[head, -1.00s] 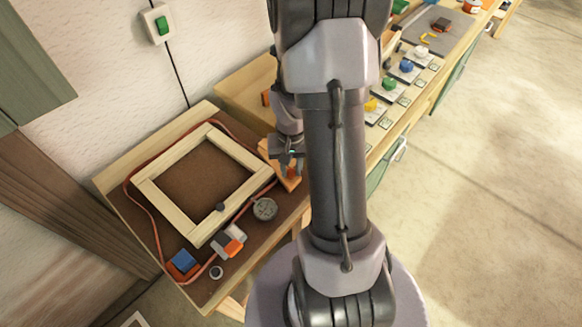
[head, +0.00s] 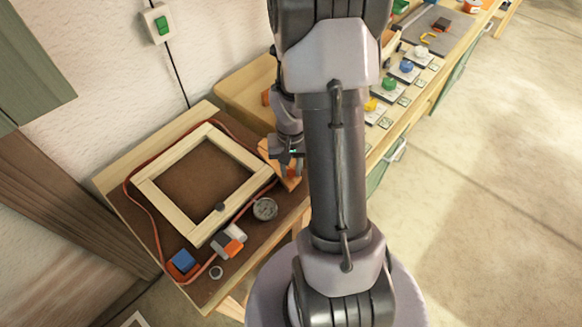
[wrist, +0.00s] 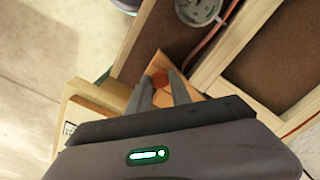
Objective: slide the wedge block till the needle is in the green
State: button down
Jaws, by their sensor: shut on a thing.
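My gripper (head: 290,168) is at the right end of the dark workboard, partly hidden by my arm. In the wrist view my gripper (wrist: 160,84) has its two fingers closed on the red-orange knob (wrist: 159,78) of the orange wedge block (wrist: 172,62). The wedge block also shows beside my fingers in the head view (head: 294,184). A round dial gauge (head: 265,209) lies left of and in front of the gripper. It is cut off at the top of the wrist view (wrist: 198,8). I cannot read where its needle stands.
A pale wooden frame (head: 175,157) fills the middle of the board. A red cord (head: 128,205) runs around it. A blue block (head: 183,260), a grey-orange piece (head: 228,241) and a metal ring (head: 216,272) lie at the front. A wooden box (head: 245,95) stands behind.

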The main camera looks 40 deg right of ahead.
jog(key=shift+w+a, duration=0.1)
jog(key=shift+w, duration=1.4)
jog(key=c, duration=1.2)
grip_release()
jog(key=shift+s, duration=0.1)
jog(key=shift+o, duration=0.2)
notch_tip(320, 180, up, 17)
jog(key=p, duration=0.5)
jog(key=shift+r+p, duration=0.2)
jog(key=shift+p, duration=0.15)
